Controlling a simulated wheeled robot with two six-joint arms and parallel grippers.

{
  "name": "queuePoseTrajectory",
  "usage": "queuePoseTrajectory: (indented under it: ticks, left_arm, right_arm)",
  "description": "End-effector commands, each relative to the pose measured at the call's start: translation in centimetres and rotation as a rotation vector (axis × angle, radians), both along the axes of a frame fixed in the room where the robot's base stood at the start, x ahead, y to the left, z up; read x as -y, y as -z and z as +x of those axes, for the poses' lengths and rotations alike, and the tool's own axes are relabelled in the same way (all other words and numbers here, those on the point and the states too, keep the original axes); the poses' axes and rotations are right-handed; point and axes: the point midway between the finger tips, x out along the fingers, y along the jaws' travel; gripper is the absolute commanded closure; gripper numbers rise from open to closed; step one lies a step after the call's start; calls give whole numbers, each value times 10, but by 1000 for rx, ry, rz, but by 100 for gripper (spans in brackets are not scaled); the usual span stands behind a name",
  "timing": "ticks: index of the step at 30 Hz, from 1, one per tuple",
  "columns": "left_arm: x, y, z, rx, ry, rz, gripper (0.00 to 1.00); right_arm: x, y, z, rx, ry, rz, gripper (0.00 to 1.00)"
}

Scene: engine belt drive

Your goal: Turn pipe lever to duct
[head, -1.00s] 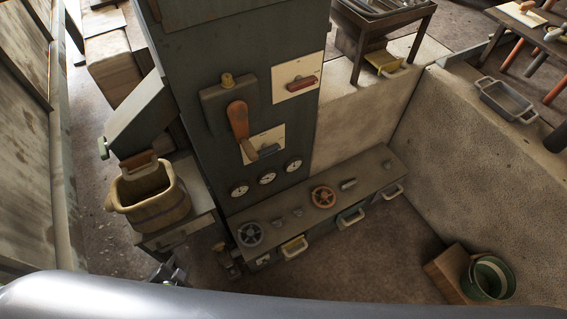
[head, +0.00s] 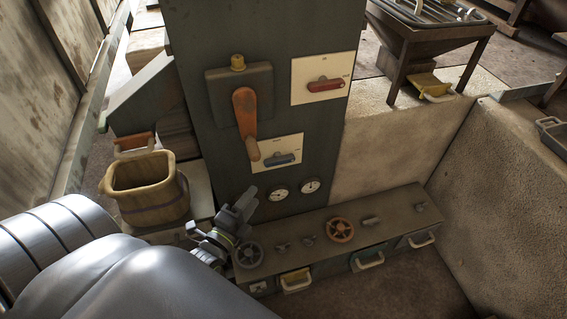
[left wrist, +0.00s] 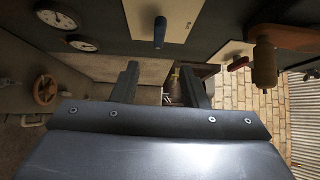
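A dark upright panel carries three levers. A large orange lever with a wooden grip (head: 246,122) hangs down from a dark box. A red lever (head: 325,85) lies about level on an upper white plate, and a blue-grey lever (head: 279,160) on a lower one. The plate lettering is too small to read, so I cannot tell which is the pipe lever. My left gripper (head: 238,210) is below and left of the blue-grey lever, empty. In the left wrist view its fingers (left wrist: 160,88) are apart, with the blue lever (left wrist: 160,32) beyond them. My right gripper is out of view.
Round gauges (head: 311,185) sit low on the panel. A low bench (head: 375,235) below carries a grey handwheel (head: 249,254), a red handwheel (head: 341,230) and small knobs. A wooden bucket (head: 146,188) stands left of my gripper. The floor right of the bench is clear.

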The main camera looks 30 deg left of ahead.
Motion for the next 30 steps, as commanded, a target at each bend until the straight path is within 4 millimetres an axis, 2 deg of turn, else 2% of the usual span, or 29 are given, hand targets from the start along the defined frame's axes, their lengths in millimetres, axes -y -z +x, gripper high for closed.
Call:
queuePoseTrajectory:
  ticks: [1, 9, 18, 24, 30]
  left_arm:
    - [0, -3, 11, 2, 2, -1, 60]
    - [-4, -3, 62, 1, 2, -1, 60]
    - [-9, -1, 116, -1, 2, -1, 60]
    - [-11, 1, 140, -2, 2, -1, 60]
    - [-11, 1, 148, -3, 1, -1, 60]
  right_arm:
    - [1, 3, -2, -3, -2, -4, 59]
    - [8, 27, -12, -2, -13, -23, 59]
    - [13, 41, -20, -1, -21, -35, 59]
    - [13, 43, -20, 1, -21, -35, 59]
    - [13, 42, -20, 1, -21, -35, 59]
